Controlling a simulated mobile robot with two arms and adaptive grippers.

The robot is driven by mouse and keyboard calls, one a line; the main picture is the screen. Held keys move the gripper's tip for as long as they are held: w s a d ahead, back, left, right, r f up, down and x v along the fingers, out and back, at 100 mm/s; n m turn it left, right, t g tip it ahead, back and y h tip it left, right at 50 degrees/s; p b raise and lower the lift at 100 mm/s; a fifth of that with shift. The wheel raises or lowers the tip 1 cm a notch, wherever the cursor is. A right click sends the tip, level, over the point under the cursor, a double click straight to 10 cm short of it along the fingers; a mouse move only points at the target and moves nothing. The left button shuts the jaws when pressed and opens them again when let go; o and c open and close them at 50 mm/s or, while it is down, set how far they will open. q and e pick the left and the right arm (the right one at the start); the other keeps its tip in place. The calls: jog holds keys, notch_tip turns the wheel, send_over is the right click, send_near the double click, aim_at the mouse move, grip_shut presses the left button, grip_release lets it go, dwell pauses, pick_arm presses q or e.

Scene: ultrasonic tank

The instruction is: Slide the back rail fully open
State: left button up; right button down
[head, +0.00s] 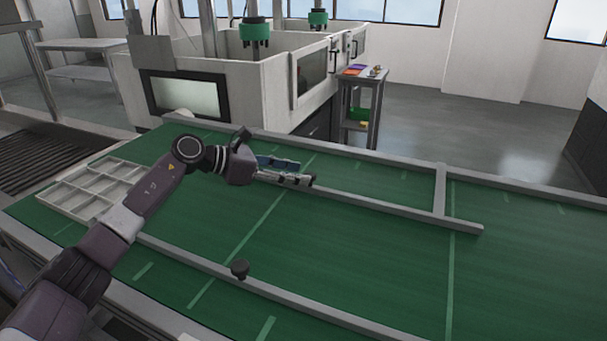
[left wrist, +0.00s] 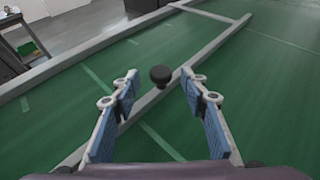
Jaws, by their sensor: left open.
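The back rail (head: 390,209) is a long grey bar lying over the green surface, with a crosspiece (head: 440,190) joining it to the rear edge bar. In the left wrist view the rail (left wrist: 215,48) runs diagonally from lower left to upper right. A black round knob (left wrist: 160,75) stands on it, between and slightly beyond my fingertips, apart from both. My left gripper (head: 300,172) is over the rail's left part, its blue-padded fingers spread; it also shows in the left wrist view (left wrist: 160,84). The head view does not show this knob; the gripper likely hides it. My right gripper is out of view.
A front rail (head: 310,307) with its own black knob (head: 239,268) lies nearer. A white compartment tray (head: 62,200) sits at the left, beside my arm. The green surface (head: 370,260) between the rails is clear. A white machine (head: 225,75) and a small cart (head: 362,90) stand behind.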

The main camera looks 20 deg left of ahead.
pick_arm(q)
jog(key=v, duration=0.9)
